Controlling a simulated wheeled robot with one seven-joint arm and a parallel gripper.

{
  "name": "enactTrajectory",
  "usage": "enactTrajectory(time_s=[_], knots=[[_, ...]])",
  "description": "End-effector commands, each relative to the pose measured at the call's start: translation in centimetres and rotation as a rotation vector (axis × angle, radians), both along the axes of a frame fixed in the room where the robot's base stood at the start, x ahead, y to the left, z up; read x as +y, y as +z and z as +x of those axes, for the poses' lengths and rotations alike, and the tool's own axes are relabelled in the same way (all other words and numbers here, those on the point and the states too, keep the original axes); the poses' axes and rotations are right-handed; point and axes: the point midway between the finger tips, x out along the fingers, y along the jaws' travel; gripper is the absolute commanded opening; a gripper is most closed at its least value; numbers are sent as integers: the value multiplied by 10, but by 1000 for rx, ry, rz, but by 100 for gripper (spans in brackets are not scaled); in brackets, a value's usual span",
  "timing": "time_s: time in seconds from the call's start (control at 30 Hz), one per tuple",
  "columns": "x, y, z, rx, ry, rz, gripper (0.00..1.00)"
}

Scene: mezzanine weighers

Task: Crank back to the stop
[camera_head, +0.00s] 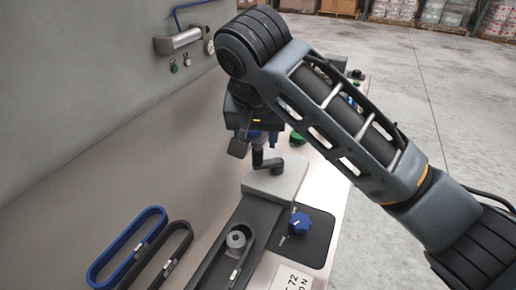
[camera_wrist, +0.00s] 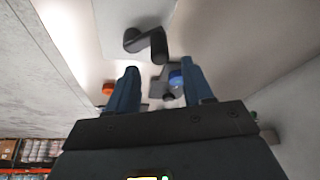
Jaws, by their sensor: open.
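The black crank (camera_head: 272,164) sits on a light grey block (camera_head: 290,185) on the bench. Its upright handle (camera_head: 257,158) stands at the left end of the crank arm. My gripper (camera_head: 262,142) is above the handle, and its fingers are partly hidden by the wrist. In the wrist view the crank (camera_wrist: 142,40) lies just beyond the two blue fingertips. My gripper (camera_wrist: 159,68) is open there, with the handle near the gap. The handle does not look gripped; whether a finger touches it, I cannot tell.
A blue knob (camera_head: 300,222) stands on a dark plate right of the rail. A green button (camera_head: 297,138) is behind the block. Blue (camera_head: 99,268) and black (camera_head: 150,268) belt loops lie at the left. A grey wall borders the bench; open floor lies right.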

Motion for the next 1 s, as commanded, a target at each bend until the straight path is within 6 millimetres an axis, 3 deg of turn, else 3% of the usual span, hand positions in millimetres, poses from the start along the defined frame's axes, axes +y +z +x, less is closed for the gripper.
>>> enactTrajectory(time_s=[0.3, 0.73, 1.0], knots=[[0, -42, 18, 1, 0, -1, 51], [1, -53, 21, 0, 1, 1, 51], [1, -52, 21, 0, 1, 1, 25]])
